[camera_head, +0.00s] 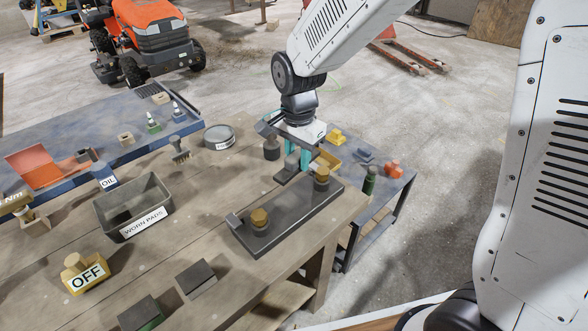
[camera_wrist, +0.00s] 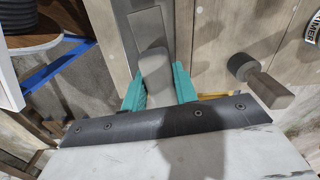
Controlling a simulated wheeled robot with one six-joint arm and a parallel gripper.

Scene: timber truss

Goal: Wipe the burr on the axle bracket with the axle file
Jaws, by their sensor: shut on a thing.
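My gripper (camera_head: 297,156) is at the far end of the workbench, pointing down. Its teal fingers (camera_wrist: 156,88) are shut on a grey block-like handle, which I take to be the axle file (camera_wrist: 155,68). A flat grey strip shows beyond the handle in the wrist view. In the head view the file is partly hidden by the fingers. The dark plate with two brass-coloured pegs, likely the axle bracket (camera_head: 290,222), lies on the bench just in front of the gripper. I cannot make out the burr, or whether the file touches the bracket.
A grey bin (camera_head: 155,222) labelled "WORN PADS" stands left on the bench (camera_head: 80,235). A yellow "OFF" block (camera_head: 85,275), a dark block (camera_head: 196,278), a brush (camera_head: 180,150) and a round tin (camera_head: 219,138) are around it. A blue-topped cart (camera_head: 385,180) stands right.

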